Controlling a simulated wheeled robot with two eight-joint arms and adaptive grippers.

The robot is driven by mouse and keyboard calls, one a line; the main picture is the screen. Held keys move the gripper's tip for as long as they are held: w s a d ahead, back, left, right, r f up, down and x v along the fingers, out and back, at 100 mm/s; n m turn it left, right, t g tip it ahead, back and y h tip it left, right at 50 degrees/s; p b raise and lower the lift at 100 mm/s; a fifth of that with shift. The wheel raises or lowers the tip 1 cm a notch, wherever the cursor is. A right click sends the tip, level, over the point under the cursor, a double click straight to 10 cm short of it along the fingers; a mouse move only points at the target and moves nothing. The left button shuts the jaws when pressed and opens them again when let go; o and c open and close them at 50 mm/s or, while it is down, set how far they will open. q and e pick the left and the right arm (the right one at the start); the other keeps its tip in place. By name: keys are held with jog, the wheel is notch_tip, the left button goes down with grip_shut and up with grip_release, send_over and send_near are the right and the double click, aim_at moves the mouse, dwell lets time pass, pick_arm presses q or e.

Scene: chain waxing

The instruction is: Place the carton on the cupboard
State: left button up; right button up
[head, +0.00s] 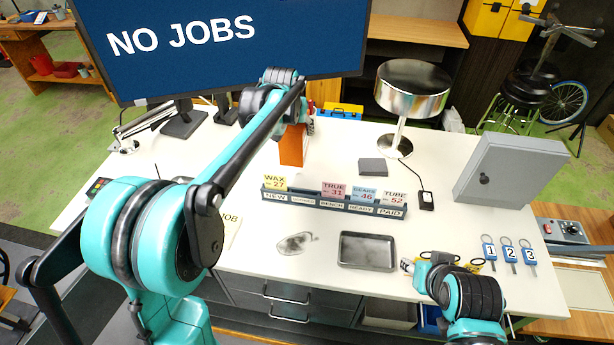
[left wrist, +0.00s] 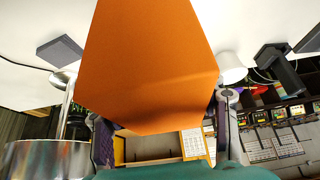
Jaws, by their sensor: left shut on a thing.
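The orange carton (head: 292,146) is upright at the back middle of the white table, partly hidden by my left arm. My left gripper (head: 296,112) is shut on it. In the left wrist view the carton (left wrist: 150,70) fills the middle, with the fingers on its two sides. I cannot tell whether its base touches the table. A grey metal cabinet (head: 512,172), which may be the cupboard, stands at the table's right end. A wooden cupboard (head: 415,30) is behind the table. My right gripper (head: 408,266) is low at the front right, beside the dark tray; its fingers are unclear.
A card rack (head: 333,203) stands mid-table, in front of the carton. A chrome lamp (head: 412,90) and a small grey block (head: 373,167) are right of the carton. The dark tray (head: 368,251) and numbered key tags (head: 511,252) lie near the front. A large screen (head: 220,40) blocks the back left.

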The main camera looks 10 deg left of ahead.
pick_arm(q)
jog(key=shift+s+f, duration=0.15)
jog(key=shift+f, duration=0.4)
jog(key=f, duration=0.5)
jog(key=shift+w+f+b, duration=0.25)
jog(key=shift+f+b, duration=0.15)
jog(key=shift+s+f, duration=0.1)
jog(key=shift+f, duration=0.5)
notch_tip(320, 180, down, 3)
jog(key=shift+f, duration=0.15)
jog(key=shift+b, duration=0.3)
jog(key=o, duration=1.3)
jog(key=shift+f, duration=0.1)
jog(key=shift+o, duration=0.2)
